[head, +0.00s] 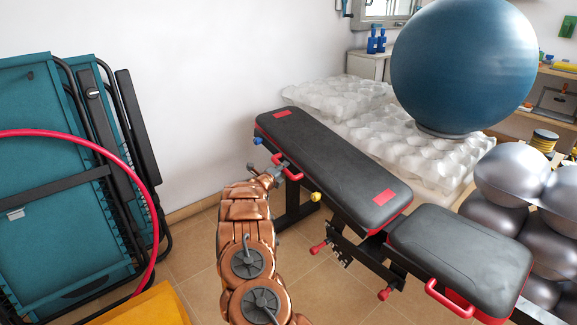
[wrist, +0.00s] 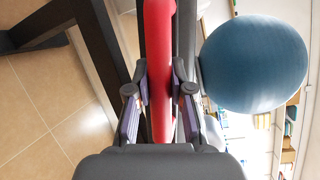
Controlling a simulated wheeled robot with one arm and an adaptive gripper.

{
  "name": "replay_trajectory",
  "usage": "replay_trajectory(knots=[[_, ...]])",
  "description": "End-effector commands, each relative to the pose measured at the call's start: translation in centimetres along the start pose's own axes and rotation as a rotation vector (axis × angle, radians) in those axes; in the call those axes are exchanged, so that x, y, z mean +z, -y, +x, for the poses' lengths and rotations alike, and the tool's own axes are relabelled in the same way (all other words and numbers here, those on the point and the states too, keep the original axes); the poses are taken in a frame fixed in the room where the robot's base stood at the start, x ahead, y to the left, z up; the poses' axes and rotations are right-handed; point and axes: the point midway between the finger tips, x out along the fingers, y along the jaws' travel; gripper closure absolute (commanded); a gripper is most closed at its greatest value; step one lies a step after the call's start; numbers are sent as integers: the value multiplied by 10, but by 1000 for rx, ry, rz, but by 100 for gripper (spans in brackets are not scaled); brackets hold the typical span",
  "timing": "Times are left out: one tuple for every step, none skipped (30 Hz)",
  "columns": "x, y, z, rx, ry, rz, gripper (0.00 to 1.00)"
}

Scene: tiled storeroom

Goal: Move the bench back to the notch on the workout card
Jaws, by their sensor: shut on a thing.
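The weight bench (head: 330,160) has a black padded back with red patches and a separate black seat pad (head: 460,250). The back pad slopes gently, with its far end at the upper left. My gripper (head: 274,174) is at the left side of the back pad, shut on the red handle (head: 290,168) there. In the wrist view the red handle (wrist: 159,70) runs between both fingers of my gripper (wrist: 160,88). A yellow knob (head: 316,197) and a dark notched bracket (head: 338,253) sit under the pad. I cannot make out a workout card.
A big blue ball (head: 464,65) rests on pale bumpy sheets (head: 360,125) behind the bench. Silver balls (head: 510,175) are stacked at right. Folded teal tables (head: 60,200) and a pink hoop (head: 150,190) stand at left. Tiled floor lies open around my arm.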

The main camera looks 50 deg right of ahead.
Motion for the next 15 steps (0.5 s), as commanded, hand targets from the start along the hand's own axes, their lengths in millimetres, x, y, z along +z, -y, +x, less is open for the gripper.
replay_trajectory(knots=[[1,0,0,0,2,-2,100],[1,0,0,0,2,-2,100],[1,0,0,0,2,-2,100],[1,0,0,0,2,-2,100],[1,0,0,0,2,-2,100],[1,0,0,0,3,-2,100],[1,0,0,1,3,-2,100],[1,0,0,0,2,-2,78],[1,0,0,0,3,-2,74],[1,0,0,0,2,-1,71],[1,0,0,0,2,-1,68],[1,0,0,0,2,-1,63],[1,0,0,0,2,-1,60],[0,0,0,0,2,-1,57],[0,0,0,1,1,-1,53]])
